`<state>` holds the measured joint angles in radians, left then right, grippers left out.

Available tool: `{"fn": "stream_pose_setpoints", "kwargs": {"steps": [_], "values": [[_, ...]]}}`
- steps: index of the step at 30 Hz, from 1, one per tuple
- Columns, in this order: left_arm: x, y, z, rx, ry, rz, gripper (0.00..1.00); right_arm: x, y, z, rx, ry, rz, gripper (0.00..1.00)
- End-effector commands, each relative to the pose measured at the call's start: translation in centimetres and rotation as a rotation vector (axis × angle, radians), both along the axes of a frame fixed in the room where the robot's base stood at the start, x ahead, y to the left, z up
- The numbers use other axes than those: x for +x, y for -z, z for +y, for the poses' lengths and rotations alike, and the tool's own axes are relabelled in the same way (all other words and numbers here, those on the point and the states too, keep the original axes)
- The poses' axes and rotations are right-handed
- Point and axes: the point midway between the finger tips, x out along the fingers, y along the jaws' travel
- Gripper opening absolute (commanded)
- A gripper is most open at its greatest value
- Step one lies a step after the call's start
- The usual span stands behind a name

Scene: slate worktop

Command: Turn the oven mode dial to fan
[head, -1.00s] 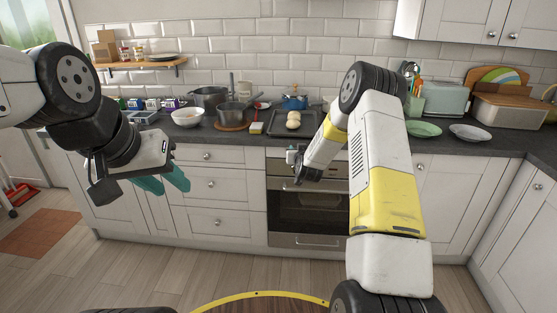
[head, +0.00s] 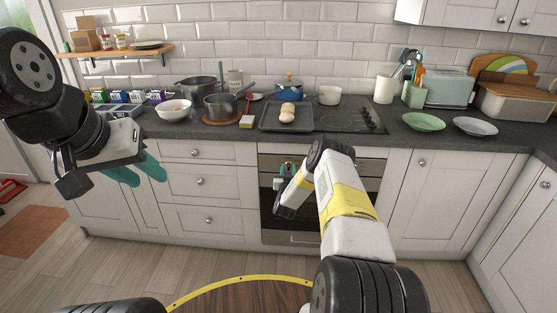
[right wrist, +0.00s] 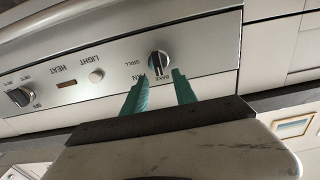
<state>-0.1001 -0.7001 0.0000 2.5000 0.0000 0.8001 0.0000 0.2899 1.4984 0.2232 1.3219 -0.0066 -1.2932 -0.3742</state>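The oven (head: 300,215) is built in below the hob, with its control panel along the top. In the right wrist view the panel is upside down, and the mode dial (right wrist: 159,64) is a round black-and-silver knob. I cannot tell surely which label the pointer marks. My right gripper (right wrist: 160,75) is open, its teal fingers apart at the dial's two sides, tips close to the panel; contact is unclear. It also shows in the head view (head: 286,168). My left gripper (head: 149,180) is open and empty before the drawers.
Above stand a baking tray (head: 264,123) with bread rolls, the hob (head: 340,119) and pots. The floor before the drawers is clear.

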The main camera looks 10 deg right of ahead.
Motion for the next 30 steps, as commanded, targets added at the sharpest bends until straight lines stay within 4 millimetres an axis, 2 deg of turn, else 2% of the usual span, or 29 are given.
{"fn": "stream_pose_setpoints", "kwargs": {"steps": [6, 15, 21, 30], "values": [[0.0, 0.0, 0.0, 0.0, 0.0, 0.0, 0.36, 1.8, 0.0, -0.5, 0.0, 0.0, 0.0, 0.34], [0.0, 0.0, 0.0, 0.0, 0.0, 0.0, 0.36, 2.1, 0.0, -0.6, 0.001, -0.001, 0.002, 0.34], [0.0, 0.0, 0.0, 0.0, 0.0, 0.0, 0.36, 2.1, 0.0, -0.6, 0.001, -0.001, 0.002, 0.0], [0.0, 0.0, 0.0, 0.0, 0.0, 0.0, 0.36, 2.1, 0.0, -0.6, 0.009, -0.001, -0.001, 0.0]]}}
